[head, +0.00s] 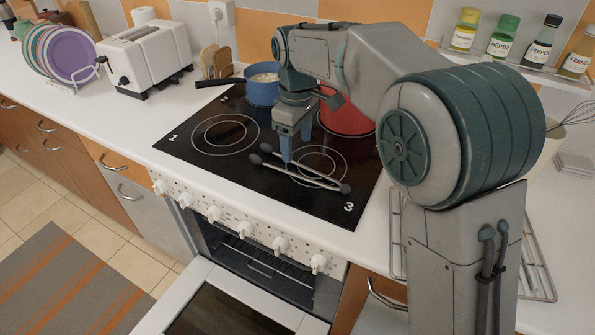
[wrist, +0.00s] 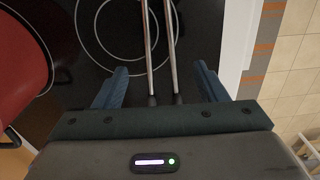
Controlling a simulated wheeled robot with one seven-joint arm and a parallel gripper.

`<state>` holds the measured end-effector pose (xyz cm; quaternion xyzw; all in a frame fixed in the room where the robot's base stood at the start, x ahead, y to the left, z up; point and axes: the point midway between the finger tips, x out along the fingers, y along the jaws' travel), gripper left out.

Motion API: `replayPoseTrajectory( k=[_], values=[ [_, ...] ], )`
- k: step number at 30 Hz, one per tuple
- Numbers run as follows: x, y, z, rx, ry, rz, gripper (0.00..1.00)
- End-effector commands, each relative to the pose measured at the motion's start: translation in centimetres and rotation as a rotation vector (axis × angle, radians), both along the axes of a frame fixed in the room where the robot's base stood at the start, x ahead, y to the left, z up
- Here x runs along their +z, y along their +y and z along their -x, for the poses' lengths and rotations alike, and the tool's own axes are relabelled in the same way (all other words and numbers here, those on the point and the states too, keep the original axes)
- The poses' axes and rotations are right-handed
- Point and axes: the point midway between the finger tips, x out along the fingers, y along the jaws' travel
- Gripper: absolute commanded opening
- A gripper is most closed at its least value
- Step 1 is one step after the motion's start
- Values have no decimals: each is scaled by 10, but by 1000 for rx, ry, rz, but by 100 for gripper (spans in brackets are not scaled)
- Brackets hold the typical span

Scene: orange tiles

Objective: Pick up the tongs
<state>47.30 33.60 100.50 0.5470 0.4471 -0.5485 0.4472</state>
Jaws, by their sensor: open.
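The tongs (head: 312,178) lie on the black cooktop, across its front right ring. They have two thin metal arms and dark tips. My gripper (head: 287,158) points down over the tongs, near their left, dark-tipped end. In the wrist view, my gripper (wrist: 160,72) is open, with one blue finger on each side of the two metal arms of the tongs (wrist: 149,50). The far ends of the tongs are out of the wrist view. Whether the fingertips touch the cooktop cannot be told.
A blue pan (head: 262,92) and a red pot (head: 346,119) stand on the back of the cooktop (head: 190,150). The red pot also shows in the wrist view (wrist: 22,70). A white toaster (head: 147,58) stands left. The oven door (head: 235,305) hangs open below.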

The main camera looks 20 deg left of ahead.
Motion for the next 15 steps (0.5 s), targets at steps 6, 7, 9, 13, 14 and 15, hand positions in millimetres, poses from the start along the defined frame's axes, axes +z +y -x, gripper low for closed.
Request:
replayPoseTrajectory(
  k=[6,7,9,13,14,15],
  values=[
    [-17,0,0,0,-1,-1,66],
    [-20,0,0,0,0,-1,66],
    [-29,-1,1,0,1,1,66],
    [-50,-2,1,0,2,3,66],
    [-54,-2,1,0,0,1,66],
    [-59,-2,1,0,0,1,66]
  ],
)
